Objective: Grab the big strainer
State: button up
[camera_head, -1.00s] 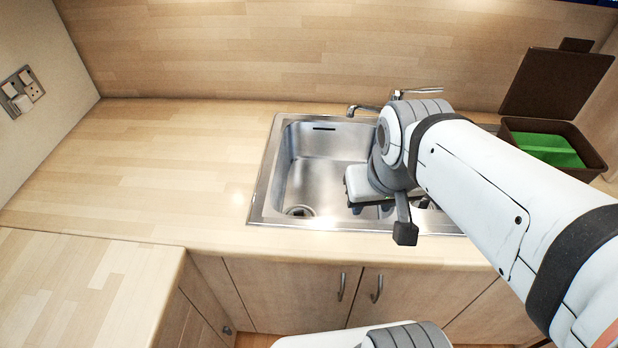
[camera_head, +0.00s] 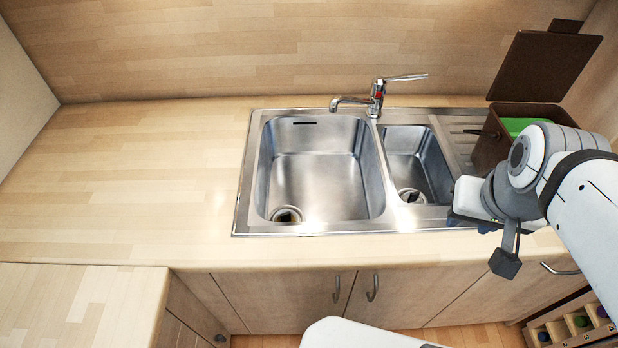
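A round metal strainer (camera_head: 286,214) sits at the front left of the floor of the big sink basin (camera_head: 318,170), with a dark area inside its ring. A smaller, similar round strainer (camera_head: 411,195) lies in the small basin (camera_head: 428,158) to the right. My gripper (camera_head: 480,222) is at the right front edge of the sink unit, beside the small basin and well to the right of the big strainer. Its fingers are mostly hidden below its body, so its opening does not show. Nothing held is visible.
A tap (camera_head: 376,98) stands behind the basins. A brown box (camera_head: 490,150) with a raised lid and green inside stands at the right, behind my arm. The counter (camera_head: 130,180) left of the sink is bare. Cupboard doors with handles are below.

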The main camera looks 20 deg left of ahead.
aim_at(287, 216)
jog(key=z, duration=0.15)
jog(key=k, duration=1)
jog(key=u, duration=0.8)
jog(key=i, duration=1)
jog(key=z, duration=0.05)
